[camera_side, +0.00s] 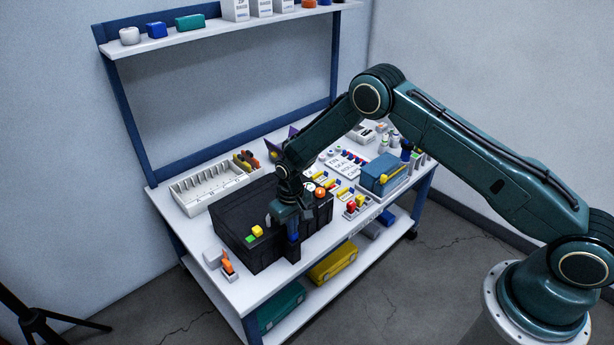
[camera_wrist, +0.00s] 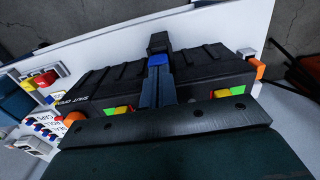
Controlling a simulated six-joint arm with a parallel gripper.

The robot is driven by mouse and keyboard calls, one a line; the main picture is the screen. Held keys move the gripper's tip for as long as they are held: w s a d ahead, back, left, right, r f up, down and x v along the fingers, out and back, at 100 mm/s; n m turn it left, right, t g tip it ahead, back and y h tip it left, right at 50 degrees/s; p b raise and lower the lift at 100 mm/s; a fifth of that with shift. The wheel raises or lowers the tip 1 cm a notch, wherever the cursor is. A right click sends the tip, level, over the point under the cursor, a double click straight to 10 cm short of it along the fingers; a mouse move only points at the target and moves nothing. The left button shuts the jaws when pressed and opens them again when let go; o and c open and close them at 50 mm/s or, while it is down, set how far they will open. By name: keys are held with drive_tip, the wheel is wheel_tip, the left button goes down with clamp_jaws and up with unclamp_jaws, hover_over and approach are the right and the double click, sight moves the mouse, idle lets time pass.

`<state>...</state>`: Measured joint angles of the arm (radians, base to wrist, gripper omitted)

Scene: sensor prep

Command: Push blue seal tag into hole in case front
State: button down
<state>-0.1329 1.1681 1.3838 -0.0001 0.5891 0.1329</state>
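The black case (camera_side: 232,230) lies on the white bench, and its ribbed surface also shows in the wrist view (camera_wrist: 205,63). A small black block (camera_wrist: 158,42) stands out from the case's front edge. My gripper (camera_side: 292,228) points down at that front edge. Its two narrow fingers (camera_wrist: 158,72) are close together, with the blue seal tag (camera_wrist: 158,60) at their tips. The blue tag also shows beside the case front in the side view (camera_side: 294,237). It sits right against the black block. The hole itself is hidden, and I cannot tell whether the tag is in it.
A white compartment tray (camera_side: 207,190) stands behind, and an orange-and-white item (camera_side: 228,265) is at the left front. A blue box (camera_side: 381,174) and small coloured parts crowd the right. Open floor lies before the bench.

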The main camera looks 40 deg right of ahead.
wheel_tip(320, 180, up, 7)
idle(1.3)
drive_tip(key=shift+r, duration=0.15)
drive_tip(key=s+d+r+t, duration=0.1)
drive_tip(key=s+r, duration=0.3)
drive_tip(key=r, duration=0.5)
drive_tip(key=s+d+r+t, duration=0.15)
drive_tip(key=s+r, duration=0.25)
drive_tip(key=r, duration=0.5)
drive_tip(key=s+d+r, duration=0.2)
drive_tip(key=s+r, duration=0.2)
drive_tip(key=r, duration=0.5)
drive_tip(key=s+d+r+t, duration=0.1)
drive_tip(key=s+r, duration=0.2)
drive_tip(key=s, duration=0.9)
drive_tip(key=s+d+r+t, duration=0.1)
drive_tip(key=s+r, duration=0.3)
drive_tip(key=s, duration=0.8)
drive_tip(key=shift+s+d+t, duration=0.25)
drive_tip(key=shift+d+t, duration=0.15)
drive_tip(key=shift+t, duration=0.15)
